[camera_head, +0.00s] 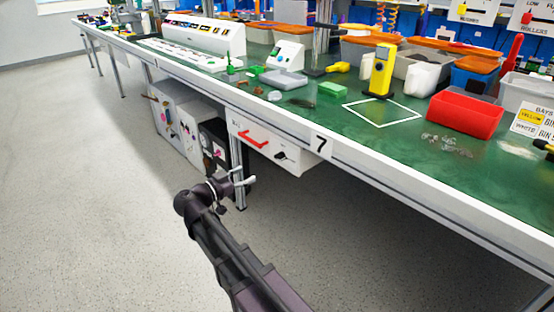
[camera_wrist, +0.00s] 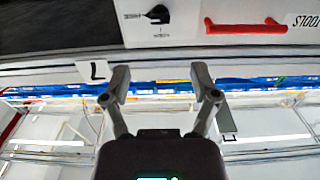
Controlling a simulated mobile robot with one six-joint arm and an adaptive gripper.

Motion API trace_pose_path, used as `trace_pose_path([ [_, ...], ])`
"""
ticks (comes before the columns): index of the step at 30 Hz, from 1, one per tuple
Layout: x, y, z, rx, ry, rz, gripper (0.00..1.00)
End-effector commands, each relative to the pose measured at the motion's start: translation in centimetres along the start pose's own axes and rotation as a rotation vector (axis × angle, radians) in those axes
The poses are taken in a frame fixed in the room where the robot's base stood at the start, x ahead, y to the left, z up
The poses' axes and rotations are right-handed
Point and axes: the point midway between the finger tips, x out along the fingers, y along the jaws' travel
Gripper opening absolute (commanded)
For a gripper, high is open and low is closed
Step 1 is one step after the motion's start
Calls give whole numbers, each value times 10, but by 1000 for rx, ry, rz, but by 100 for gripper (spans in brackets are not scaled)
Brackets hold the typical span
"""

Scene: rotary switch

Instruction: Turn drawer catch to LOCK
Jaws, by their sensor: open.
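The drawer catch is a black knob (camera_head: 280,156) on the white drawer front under the bench, right of its red handle (camera_head: 250,138). The wrist view is upside down and shows the knob (camera_wrist: 157,15) at the top, left of the red handle (camera_wrist: 246,27). Its narrow end points left there, toward a small label; another label lies below it. The lettering is too small to read. My gripper (camera_head: 242,185) is in front of and below the drawer, apart from the knob. In the wrist view my gripper (camera_wrist: 160,78) is open and empty.
The bench edge (camera_head: 320,146) with a "7" plate overhangs the drawer. A bench leg (camera_head: 238,172) stands left of the drawer, close to my gripper in the picture. Grey and black cabinets (camera_head: 185,125) stand further left. The floor in front is clear.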

Motion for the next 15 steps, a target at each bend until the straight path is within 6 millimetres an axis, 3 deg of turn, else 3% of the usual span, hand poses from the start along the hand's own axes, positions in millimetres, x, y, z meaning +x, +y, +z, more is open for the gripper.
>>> trace_pose_path([
  [15, 58, 0, 0, 0, 0, 1, 77],
])
